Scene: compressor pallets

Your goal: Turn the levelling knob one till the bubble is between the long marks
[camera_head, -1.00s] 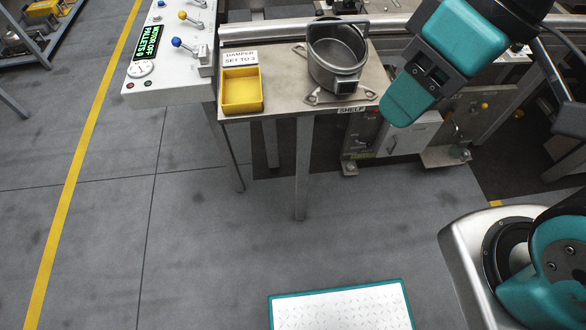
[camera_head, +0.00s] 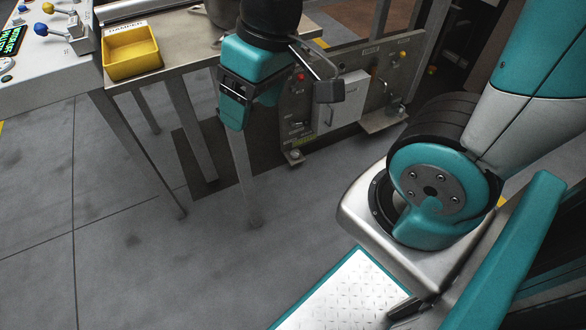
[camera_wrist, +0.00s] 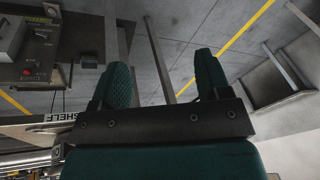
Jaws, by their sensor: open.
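My gripper (camera_head: 236,118) hangs in front of the shelf table in the head view, pointing down. Its two teal fingers stand apart with nothing between them in the wrist view (camera_wrist: 162,64). A grey panel (camera_head: 352,98) with small controls stands low behind it, to the right. A red knob (camera_head: 301,77) and a red-and-yellow knob (camera_head: 403,55) show on it. The panel also shows at the upper left of the wrist view (camera_wrist: 30,58), apart from the fingers. I cannot tell which control is levelling knob one. I make out no bubble or long marks.
A steel shelf table (camera_head: 185,60) bears a yellow tray (camera_head: 131,52) and a pot (camera_head: 222,12), partly hidden by my arm. A white control console (camera_head: 50,75) with ball-topped levers is at the left. Open grey floor (camera_head: 120,240) lies in front.

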